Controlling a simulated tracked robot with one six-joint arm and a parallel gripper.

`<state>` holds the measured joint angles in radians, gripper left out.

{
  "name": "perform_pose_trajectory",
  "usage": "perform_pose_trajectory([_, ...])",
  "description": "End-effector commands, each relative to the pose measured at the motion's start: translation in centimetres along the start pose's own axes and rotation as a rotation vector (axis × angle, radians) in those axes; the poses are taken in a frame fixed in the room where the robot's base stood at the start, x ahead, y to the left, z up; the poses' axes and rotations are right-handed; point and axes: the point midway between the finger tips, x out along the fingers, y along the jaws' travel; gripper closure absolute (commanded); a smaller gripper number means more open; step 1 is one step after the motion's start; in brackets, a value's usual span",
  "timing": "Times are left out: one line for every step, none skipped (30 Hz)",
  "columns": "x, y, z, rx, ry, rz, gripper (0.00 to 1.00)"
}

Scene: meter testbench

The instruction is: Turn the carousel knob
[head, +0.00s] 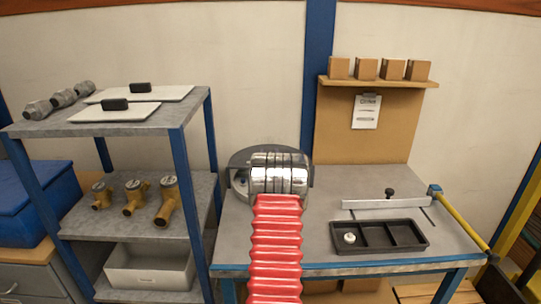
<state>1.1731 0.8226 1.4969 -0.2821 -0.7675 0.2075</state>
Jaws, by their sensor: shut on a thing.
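The carousel (240,158) is a dark, round-topped unit at the back left of the grey workbench. Its left edge shows a grey face with a small dark detail. My arm, in a red ribbed sleeve, reaches up to it from the front. My gripper (280,172), with its shiny metal end, is right in front of the carousel and covers most of it. It is shut on the carousel's knob. The knob and the fingertips are hidden behind the metal end.
A black compartment tray (382,251) with a small white round part (349,238) lies right on the bench, before a metal rail (375,203). A yellow-handled bar (462,220) lines the right edge. A shelf rack (185,170) with brass meters (134,196) stands left.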

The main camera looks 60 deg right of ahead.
Motion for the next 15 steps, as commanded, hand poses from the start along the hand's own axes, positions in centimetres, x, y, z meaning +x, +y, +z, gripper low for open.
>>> perform_pose_trajectory([0.03, -0.18, 0.10, -0.003, -0.001, -0.026, 0.85])
perform_pose_trajectory([0.04, -0.18, 0.08, -0.003, -0.001, -0.039, 0.85])
perform_pose_trajectory([0.04, -0.15, 0.05, -0.004, -0.001, -0.058, 0.85])
perform_pose_trajectory([0.04, -0.13, 0.04, -0.003, 0.000, -0.072, 0.85])
perform_pose_trajectory([0.05, -0.13, 0.02, -0.003, 0.000, -0.085, 0.85])
perform_pose_trajectory([0.05, -0.17, 0.04, -0.003, 0.000, -0.105, 0.85])
perform_pose_trajectory([0.05, -0.18, 0.06, -0.002, 0.000, -0.119, 0.85])
perform_pose_trajectory([0.05, -0.16, 0.08, -0.002, 0.000, -0.133, 0.85])
perform_pose_trajectory([0.06, -0.12, 0.08, -0.003, 0.000, -0.151, 0.85])
perform_pose_trajectory([0.06, -0.11, 0.07, -0.003, 0.000, -0.165, 0.85])
perform_pose_trajectory([0.06, -0.15, 0.07, -0.003, 0.000, -0.180, 0.85])
perform_pose_trajectory([0.06, -0.18, 0.06, -0.003, 0.001, -0.200, 0.85])
perform_pose_trajectory([0.07, -0.18, 0.04, -0.003, 0.001, -0.214, 0.85])
perform_pose_trajectory([0.08, -0.15, 0.02, -0.003, 0.001, -0.228, 0.85])
perform_pose_trajectory([0.06, -0.13, 0.03, -0.004, 0.001, -0.248, 0.85])
